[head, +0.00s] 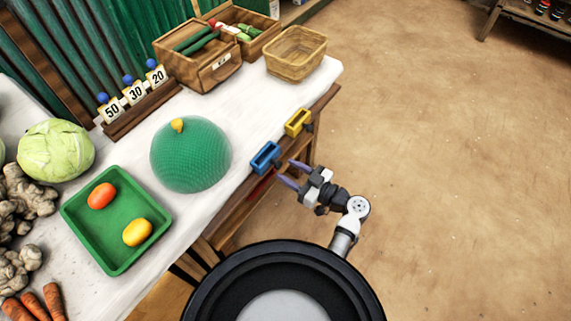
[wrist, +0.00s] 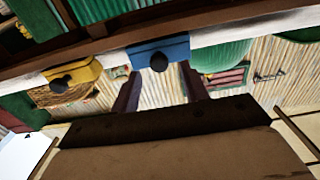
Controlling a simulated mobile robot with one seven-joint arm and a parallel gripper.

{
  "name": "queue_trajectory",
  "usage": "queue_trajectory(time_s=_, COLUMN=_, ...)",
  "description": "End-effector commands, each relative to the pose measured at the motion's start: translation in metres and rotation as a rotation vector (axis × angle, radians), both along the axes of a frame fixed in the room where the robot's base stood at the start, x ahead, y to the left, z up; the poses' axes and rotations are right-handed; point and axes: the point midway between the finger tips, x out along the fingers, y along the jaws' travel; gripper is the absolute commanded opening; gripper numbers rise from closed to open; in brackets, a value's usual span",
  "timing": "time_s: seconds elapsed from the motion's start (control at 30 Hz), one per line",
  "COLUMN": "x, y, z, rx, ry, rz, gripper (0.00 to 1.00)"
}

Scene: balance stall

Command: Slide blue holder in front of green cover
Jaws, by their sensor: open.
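The blue holder (head: 266,157) sits at the table's front edge, to the right of the green cover. The green cover (head: 190,155) is a mesh dome with a yellow knob, standing on the white tabletop. My gripper (head: 286,172) is open and empty, just off the table edge, its purple fingers pointing at the blue holder. In the wrist view the blue holder (wrist: 172,49), with a dark round knob, lies ahead between the two fingers; I cannot tell whether they touch it. Part of the green cover (wrist: 222,56) shows to its right there.
A yellow holder (head: 297,122) sits farther along the same edge. A green tray (head: 75,217) with a red and a yellow item lies left of the cover. A wicker basket (head: 296,52), wooden boxes and number cards stand at the back.

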Motion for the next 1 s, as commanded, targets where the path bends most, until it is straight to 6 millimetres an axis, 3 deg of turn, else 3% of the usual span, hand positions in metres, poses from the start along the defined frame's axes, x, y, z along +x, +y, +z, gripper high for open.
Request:
queue_trajectory(time_s=0.2, x=0.011, y=0.015, z=0.0, rx=0.0, ry=0.001, rz=0.0, gripper=0.45)
queue_trajectory(time_s=0.5, x=0.013, y=0.017, z=0.0, rx=-0.001, ry=0.001, rz=-0.001, gripper=0.45)
queue_trajectory(time_s=0.83, x=0.013, y=0.017, z=0.0, rx=-0.001, ry=0.001, rz=-0.001, gripper=0.03)
queue_trajectory(time_s=1.0, x=0.013, y=0.017, z=0.0, rx=-0.001, ry=0.001, rz=-0.001, gripper=0.0)
